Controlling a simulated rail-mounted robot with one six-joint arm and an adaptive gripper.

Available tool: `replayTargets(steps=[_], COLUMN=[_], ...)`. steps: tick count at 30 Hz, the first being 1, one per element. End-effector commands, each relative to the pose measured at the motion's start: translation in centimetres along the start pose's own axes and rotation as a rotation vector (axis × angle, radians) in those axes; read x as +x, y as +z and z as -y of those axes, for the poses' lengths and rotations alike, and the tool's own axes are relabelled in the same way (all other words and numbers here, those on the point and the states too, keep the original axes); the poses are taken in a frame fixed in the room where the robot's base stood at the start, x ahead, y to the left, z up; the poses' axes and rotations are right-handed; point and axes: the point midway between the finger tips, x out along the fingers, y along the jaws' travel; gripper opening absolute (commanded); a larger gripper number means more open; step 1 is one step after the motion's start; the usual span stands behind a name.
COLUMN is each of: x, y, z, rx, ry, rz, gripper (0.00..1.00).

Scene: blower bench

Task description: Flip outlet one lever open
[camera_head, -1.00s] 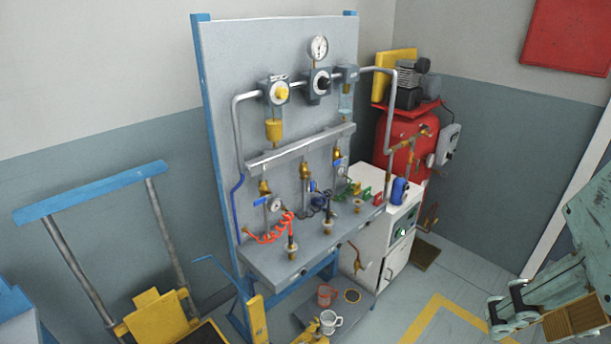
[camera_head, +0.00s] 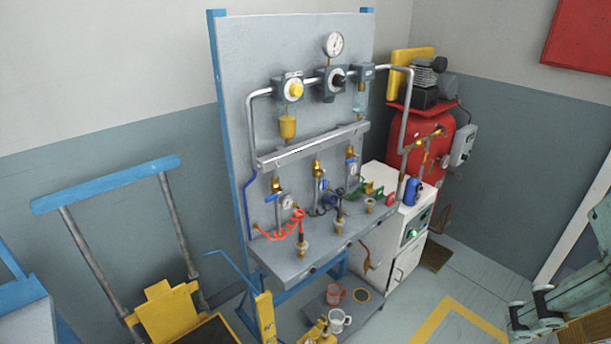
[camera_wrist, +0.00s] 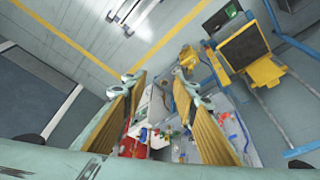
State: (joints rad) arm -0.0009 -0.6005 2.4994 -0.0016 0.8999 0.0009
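The blower bench panel (camera_head: 240,125) stands in the middle of the head view. Three brass outlet valves hang below its grey rail (camera_head: 312,145), each with a blue lever: left (camera_head: 273,198), middle (camera_head: 322,184) and right (camera_head: 351,159). No readable label shows which is outlet one. The left lever lies roughly crosswise to its pipe; the others are too small to judge. My gripper (camera_head: 532,316) is at the lower right of the head view, well apart from the bench. In the wrist view my gripper (camera_wrist: 160,88) has its fingers spread with nothing between them.
A red tank (camera_head: 421,145) with a compressor and a white cabinet (camera_head: 408,220) stand right of the bench. A blue-handled trolley (camera_head: 108,185) stands left. Mugs (camera_head: 339,321) sit on the low shelf. Floor (camera_head: 470,280) is free between cabinet and gripper.

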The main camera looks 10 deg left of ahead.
Motion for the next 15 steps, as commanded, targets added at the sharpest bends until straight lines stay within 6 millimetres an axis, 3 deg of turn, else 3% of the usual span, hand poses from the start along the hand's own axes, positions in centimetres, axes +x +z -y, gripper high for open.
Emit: replayTargets(steps=[8,15], x=[-0.2,-0.5], y=[-0.9,-3.2], z=[0.2,0.9], rx=[-0.012,-0.043], ry=[-0.004,-0.016], rz=[0.001,0.005], gripper=[0.01,0.00])
